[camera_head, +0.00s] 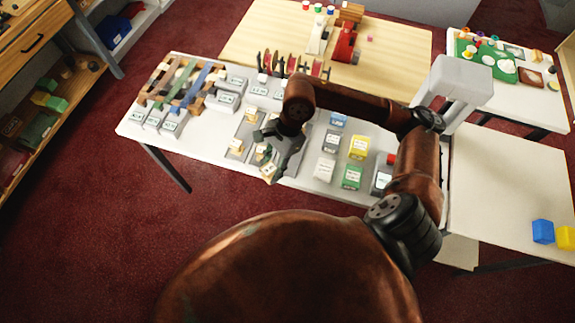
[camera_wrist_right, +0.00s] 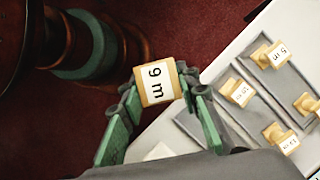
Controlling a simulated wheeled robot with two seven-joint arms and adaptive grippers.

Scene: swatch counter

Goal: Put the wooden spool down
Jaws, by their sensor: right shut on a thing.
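My right gripper (camera_head: 267,163) is over the front edge of the white counter in the head view. In the right wrist view its green-padded fingers (camera_wrist_right: 157,100) are shut on a wooden spool (camera_wrist_right: 157,83) with a white label reading "9 m". The held spool (camera_head: 269,173) is small and partly hidden in the head view. The wrist view shows red floor behind it, beside the counter edge. Other labelled wooden spools, such as one marked 5 m (camera_wrist_right: 270,55) and another (camera_wrist_right: 237,92), sit on grey boards to the right. My left gripper is not in view.
Grey labelled blocks (camera_head: 172,124) and a wooden rack with ribbons (camera_head: 180,82) stand at the counter's left. Green (camera_head: 352,177) and yellow (camera_head: 358,147) boxes stand to the right. A light wood table (camera_head: 395,75) lies behind. The right-hand table (camera_head: 500,190) is mostly bare.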

